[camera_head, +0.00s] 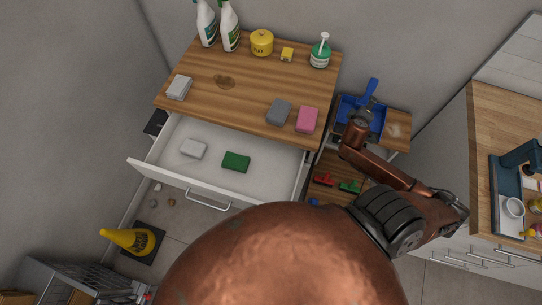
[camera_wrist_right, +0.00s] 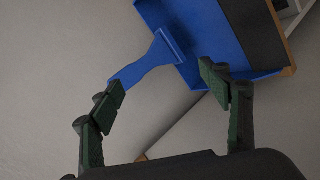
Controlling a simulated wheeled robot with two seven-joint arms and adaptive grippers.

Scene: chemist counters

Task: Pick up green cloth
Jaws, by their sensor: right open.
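The green cloth (camera_head: 236,161) lies folded flat in the open white drawer (camera_head: 215,178) below the wooden counter top. A white folded cloth (camera_head: 193,148) lies to its left in the same drawer. My right gripper (camera_head: 361,125) is over the blue dustpan, right of the drawer and well away from the green cloth. In the right wrist view its two fingers (camera_wrist_right: 165,88) are spread apart with nothing clearly between them; the blue handle (camera_wrist_right: 145,70) shows beyond them. My left gripper is not in view.
The counter top (camera_head: 235,88) holds spray bottles (camera_head: 229,28), a yellow tin (camera_head: 262,42), a pump bottle (camera_head: 320,52), and grey (camera_head: 279,111) and pink (camera_head: 307,119) sponges. A blue dustpan (camera_head: 348,104) is on the side shelf. A yellow cone (camera_head: 128,239) lies on the floor.

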